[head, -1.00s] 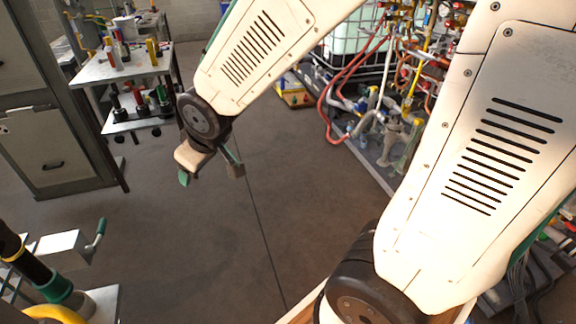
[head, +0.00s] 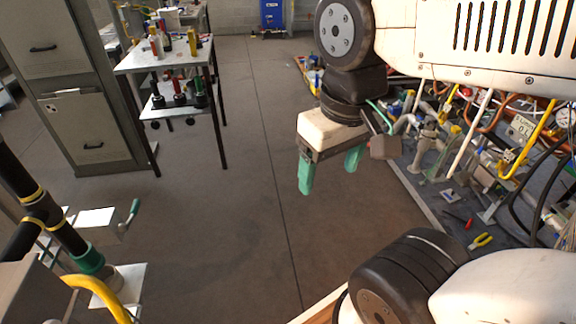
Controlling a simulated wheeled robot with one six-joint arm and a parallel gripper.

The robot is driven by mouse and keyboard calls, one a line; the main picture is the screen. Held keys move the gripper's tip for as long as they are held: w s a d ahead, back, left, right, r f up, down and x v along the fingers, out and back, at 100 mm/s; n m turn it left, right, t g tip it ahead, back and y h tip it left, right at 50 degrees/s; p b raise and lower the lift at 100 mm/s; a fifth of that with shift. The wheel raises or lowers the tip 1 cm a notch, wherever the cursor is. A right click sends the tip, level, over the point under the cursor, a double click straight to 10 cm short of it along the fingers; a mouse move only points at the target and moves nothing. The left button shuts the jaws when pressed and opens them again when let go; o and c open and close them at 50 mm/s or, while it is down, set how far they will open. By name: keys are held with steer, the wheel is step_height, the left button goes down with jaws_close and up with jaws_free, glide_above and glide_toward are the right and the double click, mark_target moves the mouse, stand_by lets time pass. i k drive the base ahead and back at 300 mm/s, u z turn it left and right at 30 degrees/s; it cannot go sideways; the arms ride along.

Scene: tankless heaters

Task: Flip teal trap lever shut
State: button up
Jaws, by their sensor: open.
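A teal lever (head: 133,210) sticks up at a slant from the side of a pale box at the lower left of the head view. It is the only teal lever I can make out, but I cannot tell for sure that it is the trap lever. My gripper (head: 329,176) hangs near the middle, its two teal fingers apart and pointing down. Nothing is between them. It is well to the right of the lever and apart from it.
Black pipes with a teal collar (head: 87,260) and a yellow hose (head: 100,295) stand at the lower left. A grey cabinet (head: 85,120) and a metal cart (head: 165,62) stand behind. Pipework and tools crowd the right. The middle floor (head: 240,210) is clear.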

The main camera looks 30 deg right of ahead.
mark_target(122, 228)
steer(key=u, duration=0.4)
steer(key=i, duration=0.8)
steer(key=u, duration=0.35)
